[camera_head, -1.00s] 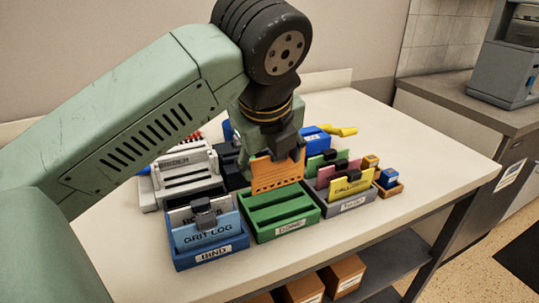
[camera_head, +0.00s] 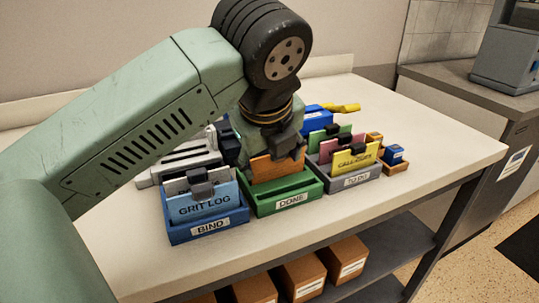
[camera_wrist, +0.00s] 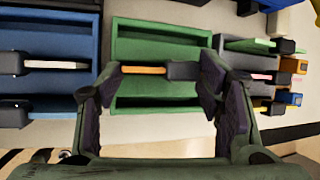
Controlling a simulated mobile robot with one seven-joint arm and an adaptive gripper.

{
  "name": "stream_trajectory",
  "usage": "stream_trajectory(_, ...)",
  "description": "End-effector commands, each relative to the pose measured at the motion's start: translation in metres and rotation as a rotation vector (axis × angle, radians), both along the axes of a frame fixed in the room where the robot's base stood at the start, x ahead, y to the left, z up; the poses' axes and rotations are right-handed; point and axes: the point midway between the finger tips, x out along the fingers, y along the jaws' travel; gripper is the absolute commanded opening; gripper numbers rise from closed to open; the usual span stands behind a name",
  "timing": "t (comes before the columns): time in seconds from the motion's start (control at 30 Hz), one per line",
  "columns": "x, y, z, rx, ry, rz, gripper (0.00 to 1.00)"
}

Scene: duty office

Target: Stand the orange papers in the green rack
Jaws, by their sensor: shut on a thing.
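The orange papers (camera_head: 277,168) are upright over the rear part of the green rack (camera_head: 288,201), labelled DONE. Their lower edge is hidden behind the rack's divider, so I cannot tell how deep they sit. My gripper (camera_head: 288,146) is shut on the papers from above. In the wrist view the papers (camera_wrist: 143,70) show as a thin orange strip between the fingers of my gripper (camera_wrist: 147,75). The strip lies across the green rack (camera_wrist: 160,31), with green slot space on both sides of it.
The blue BIND rack (camera_head: 208,230) with clipped papers (camera_head: 205,206) stands close on the left. A grey rack (camera_head: 348,182) with yellow and other coloured papers stands close on the right. Small blocks (camera_head: 392,155) lie beyond it. The table's front and right are clear.

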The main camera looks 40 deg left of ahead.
Motion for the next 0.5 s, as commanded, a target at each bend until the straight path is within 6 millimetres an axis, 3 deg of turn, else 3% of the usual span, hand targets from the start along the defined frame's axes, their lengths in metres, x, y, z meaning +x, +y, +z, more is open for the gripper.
stream_trajectory(0.47, 0.0001, 0.0000, -0.0002, 0.000, 0.000, 0.000, 0.14)
stream_trajectory(0.5, 0.0001, 0.0000, -0.0002, 0.000, 0.000, 0.000, 0.62)
